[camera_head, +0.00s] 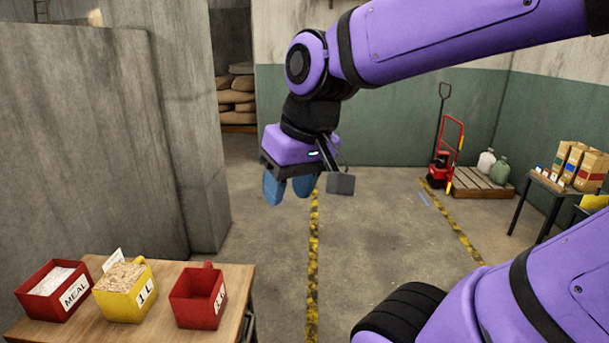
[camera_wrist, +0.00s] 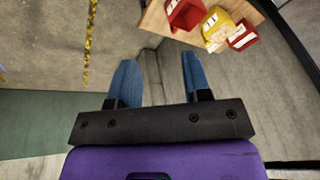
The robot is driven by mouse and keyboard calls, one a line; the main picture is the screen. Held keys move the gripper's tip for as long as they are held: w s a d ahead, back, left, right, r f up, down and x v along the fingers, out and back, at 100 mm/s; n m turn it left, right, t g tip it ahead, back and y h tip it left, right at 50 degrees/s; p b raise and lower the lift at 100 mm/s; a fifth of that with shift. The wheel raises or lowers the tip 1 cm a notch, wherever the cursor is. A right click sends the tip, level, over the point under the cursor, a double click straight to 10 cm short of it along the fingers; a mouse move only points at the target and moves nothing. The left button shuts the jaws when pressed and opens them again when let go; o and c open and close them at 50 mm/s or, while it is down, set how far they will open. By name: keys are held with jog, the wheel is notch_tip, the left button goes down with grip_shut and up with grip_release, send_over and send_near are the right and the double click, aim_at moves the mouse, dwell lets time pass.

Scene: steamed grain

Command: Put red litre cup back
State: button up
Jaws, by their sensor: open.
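A red cup (camera_head: 199,297) with a white label and a small handle stands upright on the wooden table (camera_head: 240,283), at the right of a row. It looks empty, and its label is only partly readable. It also shows at the top of the wrist view (camera_wrist: 185,14). My gripper (camera_head: 288,193) hangs in the air above the floor, beyond and to the right of the table, well apart from the cup. Its blue fingers are spread with nothing between them, as the wrist view also shows (camera_wrist: 159,68).
A yellow cup (camera_head: 126,300) marked 1 L holds grain beside the red cup. A red MEAL box (camera_head: 44,303) stands left of it. A concrete wall (camera_head: 80,150) rises behind the table. A red hand truck (camera_head: 447,155), pallet and side table stand right. The middle floor is clear.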

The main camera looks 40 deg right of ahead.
jog(key=shift+s+d+r+n+t+h, duration=0.3)
jog(key=shift+s+r+t, duration=0.2)
jog(key=shift+s+r, duration=0.1)
jog(key=shift+s+d+r+n+t+h, duration=0.2)
jog(key=shift+s+r+n+t+h, duration=0.1)
jog(key=shift+s+r+t, duration=0.25)
jog(key=shift+f, duration=0.1)
